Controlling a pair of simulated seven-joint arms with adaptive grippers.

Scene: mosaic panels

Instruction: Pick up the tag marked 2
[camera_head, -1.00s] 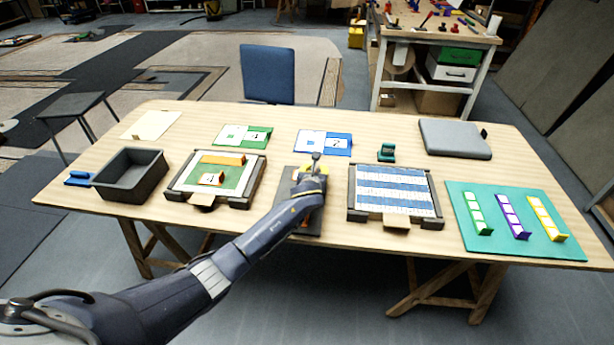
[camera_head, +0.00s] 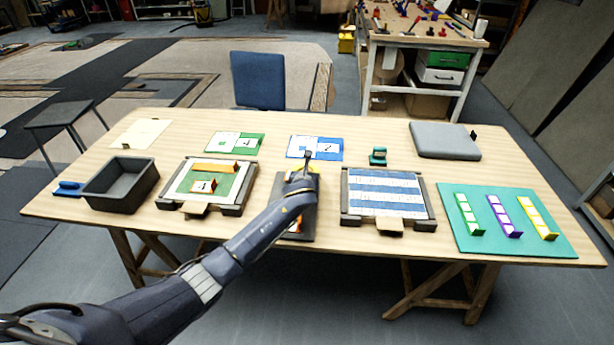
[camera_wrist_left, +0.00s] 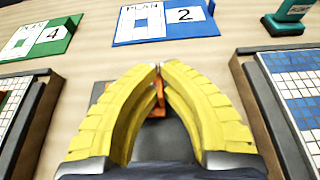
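My left gripper (camera_wrist_left: 160,68) has yellow fingers whose tips meet or nearly meet. In the head view the left gripper (camera_head: 303,172) is over the back part of a dark grey tray (camera_head: 307,232). Orange pieces (camera_wrist_left: 157,103) show behind and between the fingers in the wrist view; the fingers hide most of them. I see no thing clearly pinched at the tips. In the head view an orange and white piece (camera_head: 296,226) shows beside my arm; its number cannot be read. A blue plan card marked 2 (camera_head: 316,148) lies behind the gripper. My right gripper is not in view.
A green plan card marked 4 (camera_head: 235,143) lies at the back left. Right are a blue-striped panel (camera_head: 388,192), a teal stamp (camera_head: 378,156) and a green mat (camera_head: 463,242).

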